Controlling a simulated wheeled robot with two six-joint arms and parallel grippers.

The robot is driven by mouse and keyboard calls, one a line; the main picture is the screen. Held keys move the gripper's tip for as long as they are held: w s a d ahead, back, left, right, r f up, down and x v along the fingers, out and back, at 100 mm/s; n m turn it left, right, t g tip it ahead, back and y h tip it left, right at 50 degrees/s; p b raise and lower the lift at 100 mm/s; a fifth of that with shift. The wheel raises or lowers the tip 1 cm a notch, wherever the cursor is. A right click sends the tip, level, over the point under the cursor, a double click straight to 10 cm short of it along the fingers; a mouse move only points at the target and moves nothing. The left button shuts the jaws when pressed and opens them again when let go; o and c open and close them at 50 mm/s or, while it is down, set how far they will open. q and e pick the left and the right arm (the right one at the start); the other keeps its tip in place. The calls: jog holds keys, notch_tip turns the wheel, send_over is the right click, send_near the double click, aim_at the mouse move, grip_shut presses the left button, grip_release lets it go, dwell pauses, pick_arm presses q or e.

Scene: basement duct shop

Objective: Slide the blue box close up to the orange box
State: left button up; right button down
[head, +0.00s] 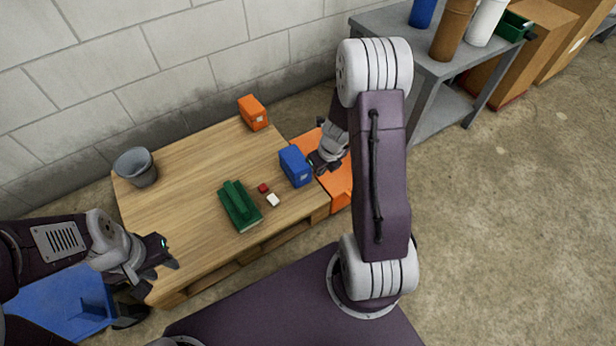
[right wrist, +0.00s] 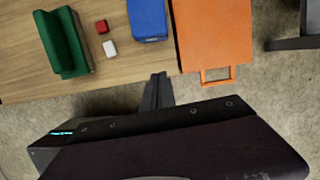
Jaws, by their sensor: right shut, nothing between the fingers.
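The blue box (head: 295,166) stands upright near the right edge of the wooden table. It also shows at the top of the right wrist view (right wrist: 147,20). The orange box (head: 253,113) stands at the back of the table, behind the blue box and to its left, with bare wood between them. My right gripper (head: 318,164) is shut and empty, just right of the blue box; I cannot tell whether it touches it. In the right wrist view its closed fingers (right wrist: 159,90) point toward the blue box. My left gripper (head: 172,254) is at the table's front left; its opening is unclear.
On the table (head: 178,195) are a grey bucket (head: 136,167), a green object (head: 240,206), a red block (head: 263,188) and a white block (head: 273,200). An orange surface with a handle (right wrist: 214,35) lies right of the table. A grey workbench (head: 420,55) stands behind right.

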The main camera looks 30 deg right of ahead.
aim_at(295, 166)
jog(key=b+x, duration=0.8)
jog(key=x, duration=0.3)
jog(key=shift+s, duration=0.15)
jog(key=w, duration=0.2)
jog(key=w+r+p, duration=0.1)
jog(key=w, duration=0.1)
jog(key=shift+a+r, duration=0.1)
jog(key=shift+a, duration=0.1)
